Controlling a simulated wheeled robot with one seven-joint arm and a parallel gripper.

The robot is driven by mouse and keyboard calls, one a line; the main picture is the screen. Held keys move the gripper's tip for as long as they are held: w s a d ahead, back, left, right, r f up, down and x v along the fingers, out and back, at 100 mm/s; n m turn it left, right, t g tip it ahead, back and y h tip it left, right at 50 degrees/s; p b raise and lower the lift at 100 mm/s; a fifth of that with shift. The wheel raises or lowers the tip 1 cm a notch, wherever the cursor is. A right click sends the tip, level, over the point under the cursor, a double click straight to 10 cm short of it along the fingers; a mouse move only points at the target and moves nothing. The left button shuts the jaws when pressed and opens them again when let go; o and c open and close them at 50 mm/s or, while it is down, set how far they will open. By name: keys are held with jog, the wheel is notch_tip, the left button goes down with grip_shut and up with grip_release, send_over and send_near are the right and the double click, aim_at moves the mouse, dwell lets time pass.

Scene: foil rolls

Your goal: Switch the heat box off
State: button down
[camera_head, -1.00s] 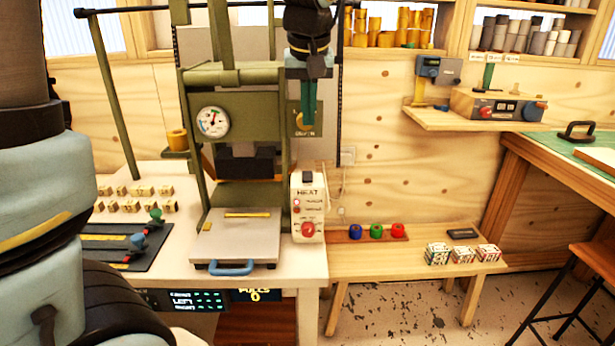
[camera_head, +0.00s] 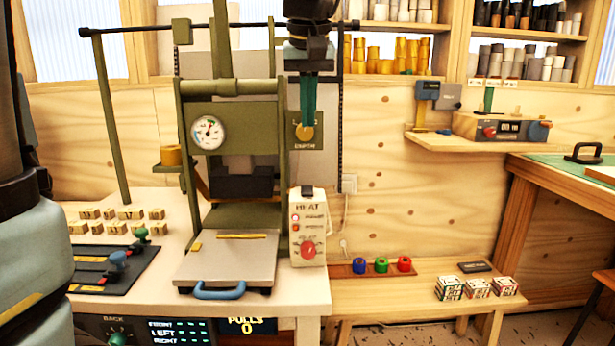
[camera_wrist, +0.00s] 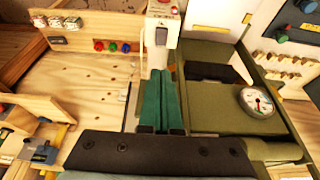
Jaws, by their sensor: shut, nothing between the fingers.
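The heat box (camera_head: 307,228) is a cream upright box at the right front of the press table. It has a HEAT label, small lamps, a red round knob (camera_head: 308,250) on its front and a dark switch (camera_head: 307,191) on top. My gripper (camera_head: 307,120) points down above the box, apart from it, with its teal fingers together and empty. In the wrist view the fingers (camera_wrist: 161,78) point towards the box (camera_wrist: 163,14) and its dark top switch (camera_wrist: 161,36). I cannot tell the switch's position.
The green press (camera_head: 232,85) with its gauge (camera_head: 208,132) stands close left of the box. A low bench (camera_head: 400,292) to the right holds coloured rings (camera_head: 381,265) and small patterned boxes (camera_head: 477,287). A wall shelf (camera_head: 455,143) holds devices. Space right of the box is open.

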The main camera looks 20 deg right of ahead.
aim_at(307, 188)
jog(key=x, duration=0.9)
jog(key=p+x, duration=0.1)
jog(key=x, duration=0.4)
jog(key=shift+s+a+f, duration=0.1)
jog(key=shift+s, duration=0.3)
jog(key=shift+p, duration=0.3)
jog(key=shift+w+g+p, duration=0.15)
jog(key=shift+g+p, duration=0.15)
jog(key=shift+p, duration=0.25)
jog(key=shift+f, duration=0.2)
jog(key=shift+s, duration=0.2)
jog(key=shift+s+a+b, duration=0.25)
jog(key=shift+s+b, duration=0.15)
jog(key=shift+s, duration=0.25)
jog(key=shift+r, duration=0.15)
